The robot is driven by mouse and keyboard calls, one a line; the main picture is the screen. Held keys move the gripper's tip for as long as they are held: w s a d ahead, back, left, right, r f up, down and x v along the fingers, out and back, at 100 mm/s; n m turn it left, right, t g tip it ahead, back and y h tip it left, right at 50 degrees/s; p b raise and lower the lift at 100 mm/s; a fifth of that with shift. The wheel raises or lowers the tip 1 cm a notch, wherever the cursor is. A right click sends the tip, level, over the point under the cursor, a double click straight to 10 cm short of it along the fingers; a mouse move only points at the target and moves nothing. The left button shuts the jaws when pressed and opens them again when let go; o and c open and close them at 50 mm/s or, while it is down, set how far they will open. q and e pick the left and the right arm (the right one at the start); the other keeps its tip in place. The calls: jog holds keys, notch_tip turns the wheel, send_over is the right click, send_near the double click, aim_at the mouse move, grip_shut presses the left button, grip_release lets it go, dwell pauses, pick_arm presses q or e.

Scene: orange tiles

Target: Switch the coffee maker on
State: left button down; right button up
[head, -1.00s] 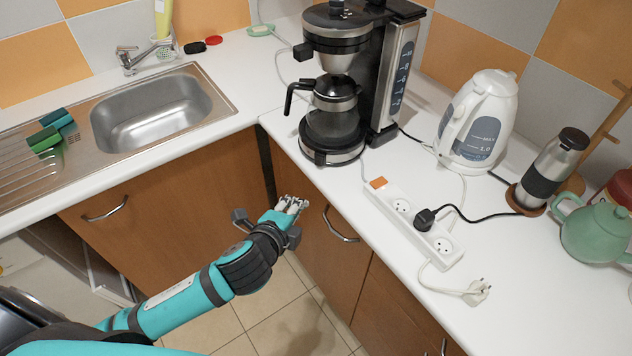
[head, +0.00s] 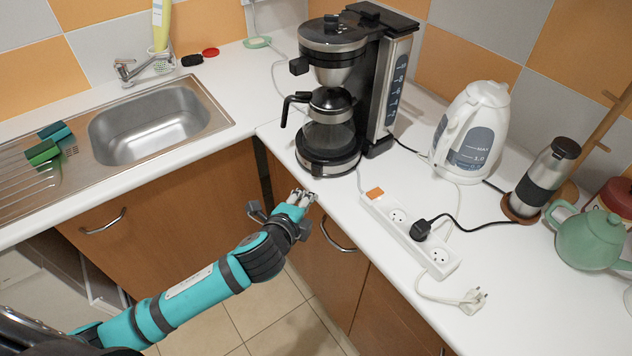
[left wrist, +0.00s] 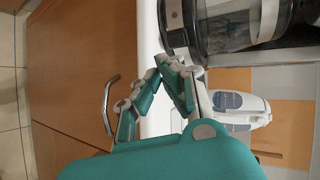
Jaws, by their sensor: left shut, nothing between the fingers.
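The black and silver coffee maker (head: 333,80) stands upright on the white counter near the corner, with its glass carafe (head: 330,122) on the base plate. My left gripper (head: 302,196) is shut and empty, in front of the counter's edge, just short of the coffee maker's base. In the left wrist view the gripper (left wrist: 172,68) has its fingertips together, with the coffee maker (left wrist: 230,22) above them. My right gripper is not in view.
A white power strip (head: 410,235) with an orange switch and a black plug lies right of the coffee maker. A loose white plug (head: 472,300) lies near it. A white kettle (head: 470,130), steel flask (head: 543,180) and green teapot (head: 590,238) stand further right. The sink (head: 150,125) is left.

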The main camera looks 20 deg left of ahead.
aim_at(315, 172)
pick_arm(q)
jog(key=x, duration=0.4)
jog(key=r+p+x, duration=0.1)
jog(key=x, duration=0.2)
jog(key=shift+w, duration=0.25)
jog(key=shift+w+f+t+b, duration=0.15)
jog(key=shift+f+t+b, duration=0.25)
jog(key=shift+b, duration=0.6)
jog(key=shift+r+p, duration=0.35)
